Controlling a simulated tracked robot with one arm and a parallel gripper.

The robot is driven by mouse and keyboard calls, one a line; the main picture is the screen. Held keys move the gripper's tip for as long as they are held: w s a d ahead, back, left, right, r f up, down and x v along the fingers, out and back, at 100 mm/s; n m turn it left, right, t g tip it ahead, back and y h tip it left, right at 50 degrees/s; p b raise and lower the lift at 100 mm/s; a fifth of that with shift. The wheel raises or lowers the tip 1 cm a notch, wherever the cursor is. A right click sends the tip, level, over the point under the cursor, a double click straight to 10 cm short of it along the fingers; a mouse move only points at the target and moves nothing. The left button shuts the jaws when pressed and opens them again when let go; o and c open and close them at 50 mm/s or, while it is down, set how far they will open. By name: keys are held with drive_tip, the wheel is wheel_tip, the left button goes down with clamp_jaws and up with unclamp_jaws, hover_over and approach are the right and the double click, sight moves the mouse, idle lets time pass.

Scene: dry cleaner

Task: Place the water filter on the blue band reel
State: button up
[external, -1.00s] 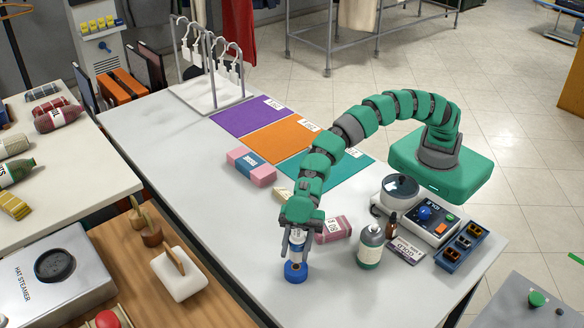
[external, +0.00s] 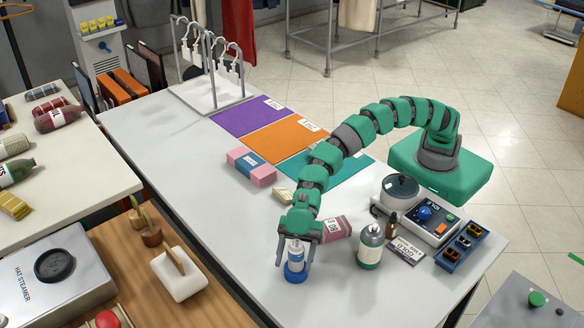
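The water filter (external: 295,250) is a small upright white cylinder with a bluish label near the front edge of the grey table. My gripper (external: 297,257) points down with one finger on each side of it and appears shut on it. The blue band reel (external: 295,276) is a round blue ring lying on the table directly under the filter. The filter's lower end is at the reel's top, and the reel's centre is hidden. I cannot tell whether they touch.
A small cream block (external: 282,195) and a pink-and-blue box (external: 251,167) lie behind. The table's front left is clear.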

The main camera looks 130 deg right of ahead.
drive_tip(key=shift+r, duration=0.1)
drive_tip(key=shift+s+d+r, duration=0.2)
drive_tip(key=shift+s+d, duration=0.1)
drive_tip(key=v, duration=1.1)
drive_tip(key=shift+p, duration=0.4)
drive_tip(key=shift+s+r, duration=0.1)
drive_tip(key=shift+r, duration=0.05)
drive_tip(key=s+a+r+m, duration=0.1)
drive_tip(key=s+r, duration=0.4)
drive_tip(key=r, duration=0.7)
drive_tip(key=s+a+r, duration=0.1)
drive_tip(key=s+r, duration=0.4)
drive_tip(key=r, duration=0.6)
drive_tip(key=s+d+r+m+t+h, duration=0.2)
drive_tip(key=s+r+m+h, duration=0.1)
drive_tip(key=s+r, duration=0.7)
drive_tip(key=s+d+r+m+t+h, duration=0.2)
drive_tip(key=s+r+h, duration=0.3)
drive_tip(key=s+r, duration=0.5)
drive_tip(key=shift+s+d+m, duration=0.25)
drive_tip(key=shift+s+m, duration=0.3)
drive_tip(key=shift+m, duration=0.05)
